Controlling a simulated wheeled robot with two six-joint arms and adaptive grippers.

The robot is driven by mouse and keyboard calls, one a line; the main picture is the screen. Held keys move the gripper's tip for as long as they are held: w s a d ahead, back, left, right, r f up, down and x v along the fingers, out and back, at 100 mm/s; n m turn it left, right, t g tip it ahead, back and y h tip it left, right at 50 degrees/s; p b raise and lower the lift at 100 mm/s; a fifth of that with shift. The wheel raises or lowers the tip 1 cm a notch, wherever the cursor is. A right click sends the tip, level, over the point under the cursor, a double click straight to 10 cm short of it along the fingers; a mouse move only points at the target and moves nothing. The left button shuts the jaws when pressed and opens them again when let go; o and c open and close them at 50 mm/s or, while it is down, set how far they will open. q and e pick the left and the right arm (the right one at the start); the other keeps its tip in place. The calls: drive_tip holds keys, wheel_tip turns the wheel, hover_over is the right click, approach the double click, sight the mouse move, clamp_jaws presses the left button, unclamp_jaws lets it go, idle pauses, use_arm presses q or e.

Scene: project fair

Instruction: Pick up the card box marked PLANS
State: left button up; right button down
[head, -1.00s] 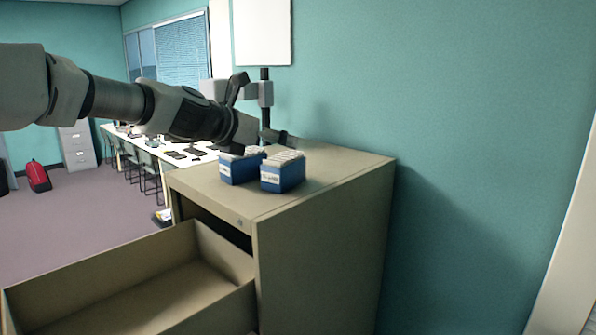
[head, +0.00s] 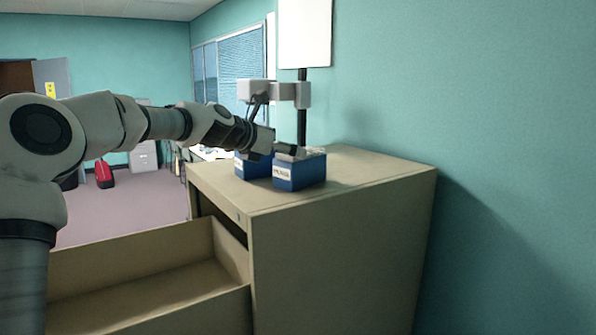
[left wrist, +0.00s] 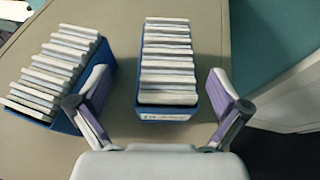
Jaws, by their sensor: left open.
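Two blue card boxes filled with white cards sit on top of a beige cabinet (head: 375,180). The nearer box (head: 300,174) has a white front label too small to read surely; the other box (head: 243,167) is just left of it, partly hidden by my arm. My left gripper (head: 284,148) is open above the boxes. In the left wrist view, one labelled box (left wrist: 168,114) lies centred between the open fingers (left wrist: 158,92), with gaps on both sides. The other box (left wrist: 66,124) lies beside the left finger, at an angle. I cannot tell which is marked PLANS. My right gripper is not in view.
An open, empty-looking drawer (head: 140,248) juts from the cabinet front below the boxes. A dark post with a grey arm (head: 302,115) stands behind the boxes near the teal wall (head: 480,120). The cabinet top is clear to the right.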

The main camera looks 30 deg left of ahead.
use_arm(q)
drive_tip(key=x, duration=0.3)
drive_tip(key=d+x, duration=0.1)
drive_tip(key=x, duration=0.2)
drive_tip(key=shift+s+f, duration=0.1)
drive_tip(key=shift+f, duration=0.1)
drive_tip(key=shift+s+a, duration=0.1)
drive_tip(key=shift+s, duration=0.15)
drive_tip(key=shift+w+f, duration=0.1)
drive_tip(key=shift+w, duration=0.1)
drive_tip(key=c, duration=1.4)
